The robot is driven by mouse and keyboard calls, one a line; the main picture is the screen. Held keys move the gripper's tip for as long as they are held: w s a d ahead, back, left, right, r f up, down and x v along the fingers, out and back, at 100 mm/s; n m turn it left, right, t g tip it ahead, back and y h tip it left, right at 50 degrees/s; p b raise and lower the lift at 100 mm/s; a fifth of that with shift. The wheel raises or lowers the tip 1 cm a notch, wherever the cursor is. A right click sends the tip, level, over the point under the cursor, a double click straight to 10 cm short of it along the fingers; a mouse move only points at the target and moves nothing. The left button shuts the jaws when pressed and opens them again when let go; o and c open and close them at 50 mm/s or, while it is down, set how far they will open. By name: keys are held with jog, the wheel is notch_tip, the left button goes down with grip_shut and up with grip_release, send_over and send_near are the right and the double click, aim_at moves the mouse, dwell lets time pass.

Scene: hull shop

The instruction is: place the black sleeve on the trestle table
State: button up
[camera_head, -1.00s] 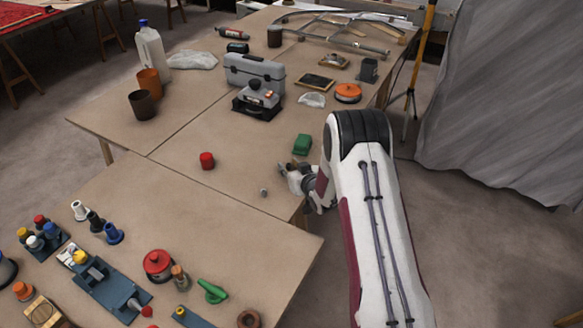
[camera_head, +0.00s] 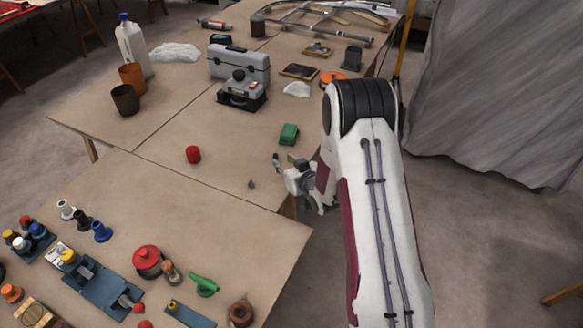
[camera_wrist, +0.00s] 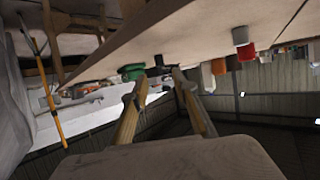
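A small black flanged sleeve (camera_head: 83,220) stands upright on the near wooden table (camera_head: 190,215), between a white sleeve (camera_head: 66,209) and a blue one (camera_head: 101,231). A longer table (camera_head: 215,135) adjoins this one behind; which is the trestle table I cannot tell. My gripper (camera_head: 281,168) is low beside the right edge of the tables, well to the right of the sleeve. In the wrist view the gripper's fingers (camera_wrist: 165,72) are apart, with nothing clearly held between them. The black sleeve is not identifiable there.
Fixtures and a red pot (camera_head: 147,261) crowd the near table's front. A grey toolbox (camera_head: 240,63) stands farther back. Bare tabletop surrounds the red cylinder.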

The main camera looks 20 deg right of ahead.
jog(key=shift+v, duration=2.45)
jog(key=shift+r, duration=0.1)
jog(key=shift+r, duration=0.45)
jog(key=s+a+r+g+h, duration=0.1)
jog(key=s+r+g, duration=0.1)
jog(key=s+r, duration=0.55)
jog(key=s+a+r+g+h, duration=0.15)
jog(key=s+r, duration=0.35)
jog(key=r, duration=0.6)
jog(key=s+a+r+g, duration=0.2)
jog(key=s+r, duration=0.1)
jog(key=s, duration=1.1)
jog(key=s+a+r+m+g, duration=0.1)
jog(key=s+a+r+g, duration=0.1)
jog(key=s, duration=1.2)
jog(key=shift+s+a+r+y, duration=0.35)
jog(key=shift+a+r+y, duration=0.1)
jog(key=shift+a+r, duration=0.2)
